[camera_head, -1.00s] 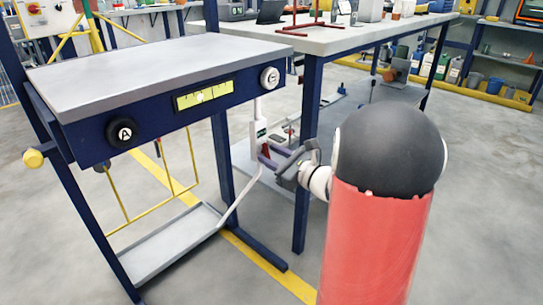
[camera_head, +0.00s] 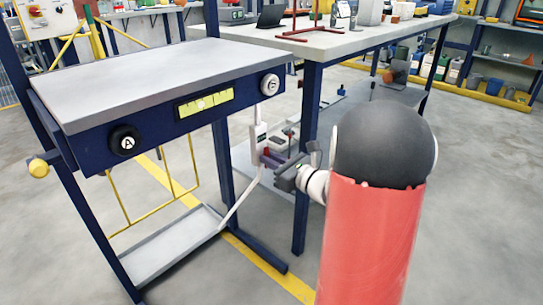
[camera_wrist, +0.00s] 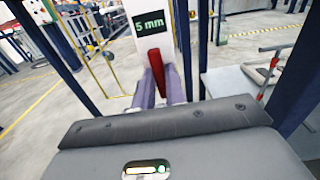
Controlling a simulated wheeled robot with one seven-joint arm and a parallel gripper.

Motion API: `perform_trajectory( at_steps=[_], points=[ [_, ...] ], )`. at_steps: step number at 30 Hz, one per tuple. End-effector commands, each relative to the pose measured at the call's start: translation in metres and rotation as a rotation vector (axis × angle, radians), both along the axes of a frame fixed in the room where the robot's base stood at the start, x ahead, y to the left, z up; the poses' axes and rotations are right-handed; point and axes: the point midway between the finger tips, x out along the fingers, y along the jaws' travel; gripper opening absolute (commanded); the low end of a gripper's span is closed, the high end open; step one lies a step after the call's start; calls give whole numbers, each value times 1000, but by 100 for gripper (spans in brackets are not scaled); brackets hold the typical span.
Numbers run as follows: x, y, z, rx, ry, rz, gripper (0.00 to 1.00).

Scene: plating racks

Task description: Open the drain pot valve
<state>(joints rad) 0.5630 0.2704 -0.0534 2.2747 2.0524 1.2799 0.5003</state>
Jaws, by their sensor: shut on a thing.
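The drain pot (camera_head: 258,140) is a narrow white body on a pale pipe below the right end of the blue-framed bench. In the wrist view the drain pot (camera_wrist: 151,48) fills the top middle, with a dark "5 mm" label. Its red valve lever (camera_wrist: 157,68) points toward my wrist between my two purple-grey fingers. My gripper (camera_wrist: 160,82) is shut on the lever. In the head view my gripper (camera_head: 272,158) meets the pot's right side, and the lever is mostly hidden there.
The grey bench top (camera_head: 170,75) is above and left of the pot. Knobs A (camera_head: 125,141) and C (camera_head: 270,84) and a yellow gauge (camera_head: 205,103) are on its front. A second table (camera_head: 330,42) stands close behind, with a blue leg (camera_head: 304,165) near my arm.

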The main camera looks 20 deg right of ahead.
Motion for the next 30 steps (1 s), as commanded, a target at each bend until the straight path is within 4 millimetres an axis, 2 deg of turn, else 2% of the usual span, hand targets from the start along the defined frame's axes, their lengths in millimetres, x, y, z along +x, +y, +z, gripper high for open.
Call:
perform_trajectory(
  at_steps=[10,11,15,25,30],
  points=[
    [0,0,0,43,18,-1,0],
    [0,0,0,43,18,-1,15],
    [0,0,0,42,18,-1,34],
    [-3,-2,0,41,17,-1,35],
    [-23,-11,0,40,18,-3,35]
  ],
)
